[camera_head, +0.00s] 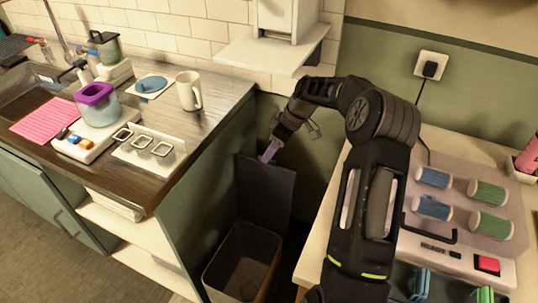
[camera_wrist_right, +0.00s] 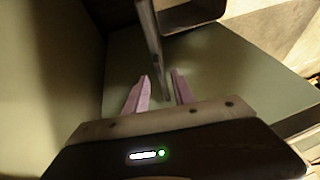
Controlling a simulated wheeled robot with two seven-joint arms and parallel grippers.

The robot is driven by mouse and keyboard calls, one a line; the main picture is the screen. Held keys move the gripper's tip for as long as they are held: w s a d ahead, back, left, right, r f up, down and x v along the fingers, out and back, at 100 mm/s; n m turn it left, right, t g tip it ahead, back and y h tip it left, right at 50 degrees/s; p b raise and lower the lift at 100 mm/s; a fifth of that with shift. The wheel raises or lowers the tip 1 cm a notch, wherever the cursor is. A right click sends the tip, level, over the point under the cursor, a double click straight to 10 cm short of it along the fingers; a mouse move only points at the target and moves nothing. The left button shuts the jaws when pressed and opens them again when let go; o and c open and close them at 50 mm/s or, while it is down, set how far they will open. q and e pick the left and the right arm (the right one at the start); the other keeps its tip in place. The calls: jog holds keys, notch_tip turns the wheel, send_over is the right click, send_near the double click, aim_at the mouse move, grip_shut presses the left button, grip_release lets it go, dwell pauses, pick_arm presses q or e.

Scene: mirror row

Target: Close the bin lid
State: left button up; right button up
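The bin (camera_head: 243,262) stands on the floor between the counter and the right-hand table, its top open. Its dark flat lid (camera_head: 265,192) stands raised at the back of the bin. My right gripper (camera_head: 268,152) reaches down over the lid's upper edge, pink fingers pointing down. In the right wrist view the two pink fingers (camera_wrist_right: 161,90) are apart. The lid (camera_wrist_right: 151,45) shows there as a thin dark strip running down between them, with gaps visible; I cannot tell whether either finger touches it. My left gripper is not in view.
The wooden counter (camera_head: 150,185) borders the bin on the left. A table (camera_head: 330,215) with cylinders and a red button (camera_head: 487,264) is on the right. A white shelf (camera_head: 270,55) juts from the wall above the gripper.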

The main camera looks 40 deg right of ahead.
jog(key=shift+x, duration=0.75)
grip_shut()
dwell(0.9)
